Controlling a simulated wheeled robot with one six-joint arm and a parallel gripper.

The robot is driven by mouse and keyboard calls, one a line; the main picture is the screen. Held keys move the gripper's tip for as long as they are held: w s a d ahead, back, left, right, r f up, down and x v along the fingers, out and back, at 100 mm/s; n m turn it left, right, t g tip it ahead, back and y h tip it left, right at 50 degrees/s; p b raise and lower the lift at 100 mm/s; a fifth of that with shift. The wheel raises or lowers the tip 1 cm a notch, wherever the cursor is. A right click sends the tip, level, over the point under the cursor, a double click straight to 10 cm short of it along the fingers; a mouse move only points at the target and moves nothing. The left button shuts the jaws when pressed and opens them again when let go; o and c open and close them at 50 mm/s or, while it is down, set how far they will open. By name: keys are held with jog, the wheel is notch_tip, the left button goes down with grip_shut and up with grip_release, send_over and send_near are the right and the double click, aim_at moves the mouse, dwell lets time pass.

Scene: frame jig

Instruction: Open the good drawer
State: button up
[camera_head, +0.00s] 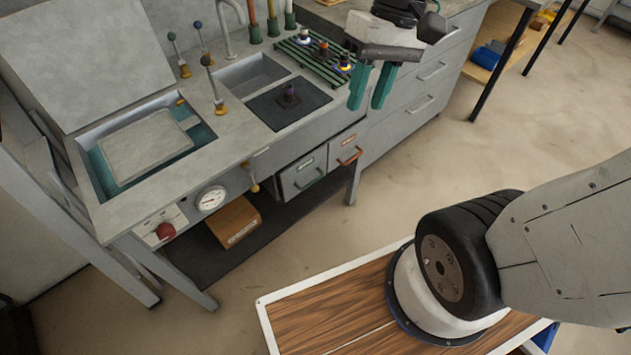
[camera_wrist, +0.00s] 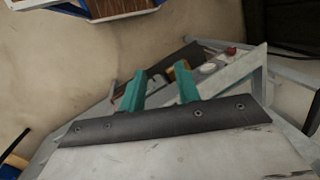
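Two small grey drawers hang under the bench in the head view. The left one (camera_head: 303,172) has a green handle (camera_head: 309,180) and a small greenish label. The right one (camera_head: 346,146) has an orange-red handle (camera_head: 350,156) and a reddish label. Both look shut, and the label writing is too small to read. My gripper (camera_head: 367,104) is open and empty, its teal fingers apart, above and to the right of the drawers and clear of both handles. The fingers also show apart in the wrist view (camera_wrist: 160,72); I cannot make out the drawers there.
The bench top (camera_head: 235,125) carries levers, a slotted green rack (camera_head: 318,62) and a sink. A cardboard box (camera_head: 234,221) sits on the low shelf. Floor lies clear right of the bench.

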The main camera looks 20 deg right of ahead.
jog(key=w+f+g+y, duration=0.2)
jog(key=w+f+y, duration=0.4)
jog(key=w+f, duration=0.45)
jog(key=m+t+y, duration=0.2)
jog(key=y, duration=0.2)
send_over(312, 182)
jog(key=s+d, duration=0.3)
notch_tip(312, 182, down, 12)
jog(key=d+f+m+t, duration=0.1)
jog(key=f+m+t, duration=0.15)
jog(key=f, duration=0.75)
jog(key=d+f+m+t+y, duration=0.1)
jog(key=f+t, duration=0.2)
jog(key=f, duration=0.7)
jog(key=d+f+m+t, duration=0.2)
jog(key=f+t, duration=0.1)
jog(key=f, duration=0.7)
jog(key=x, duration=0.5)
jog(key=r+x, duration=0.1)
jog(key=x, duration=0.1)
jog(key=shift+w+a+f, duration=0.1)
jog(key=shift+a, duration=0.3)
grip_shut()
